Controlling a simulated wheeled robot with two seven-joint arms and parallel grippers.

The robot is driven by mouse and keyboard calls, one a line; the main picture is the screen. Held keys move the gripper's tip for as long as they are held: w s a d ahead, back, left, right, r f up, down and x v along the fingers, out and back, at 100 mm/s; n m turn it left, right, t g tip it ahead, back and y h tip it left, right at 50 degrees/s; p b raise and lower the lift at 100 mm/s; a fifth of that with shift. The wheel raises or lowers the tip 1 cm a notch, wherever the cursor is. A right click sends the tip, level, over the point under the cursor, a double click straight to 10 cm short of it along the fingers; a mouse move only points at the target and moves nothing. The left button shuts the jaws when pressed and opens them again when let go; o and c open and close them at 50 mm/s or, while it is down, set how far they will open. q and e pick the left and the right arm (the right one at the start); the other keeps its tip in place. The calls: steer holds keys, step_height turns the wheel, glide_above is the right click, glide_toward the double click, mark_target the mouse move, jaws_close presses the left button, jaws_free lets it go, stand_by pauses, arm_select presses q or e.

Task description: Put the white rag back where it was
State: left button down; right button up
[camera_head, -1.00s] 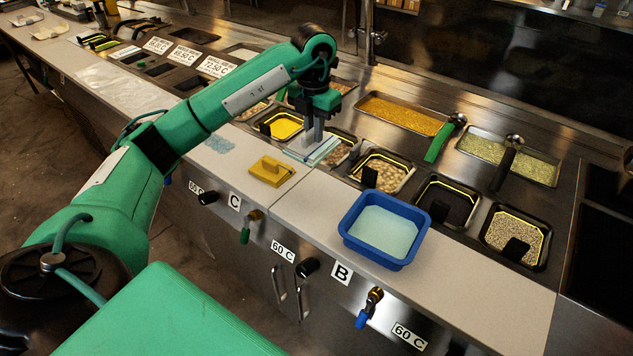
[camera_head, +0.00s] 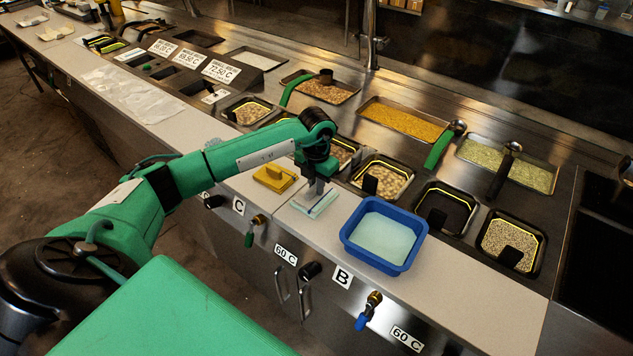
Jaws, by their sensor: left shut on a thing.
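The white rag (camera_head: 312,205) is a folded cloth with blue-green stripes. My left gripper (camera_head: 319,187) points down and is shut on the rag from above. I cannot tell whether the rag rests on the counter or hangs just over it. My right gripper is not in view.
A blue tub (camera_head: 349,238) of pale liquid stands just right of the rag. Food pans, such as one of beans (camera_head: 385,178), line the back. The counter (camera_head: 470,290) is clear at the right.

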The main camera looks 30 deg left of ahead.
arm_select(q)
steer(key=shift+f, duration=0.15)
steer(key=c, duration=1.4)
jaws_free()
steer(key=shift+c, duration=0.2)
steer(key=shift+r, duration=0.25)
steer(key=shift+w+r+b, duration=0.1)
steer(key=shift+r+b, duration=0.2)
steer(key=shift+r, duration=0.05)
step_height(320, 180, up, 11)
steer(key=b, duration=0.3)
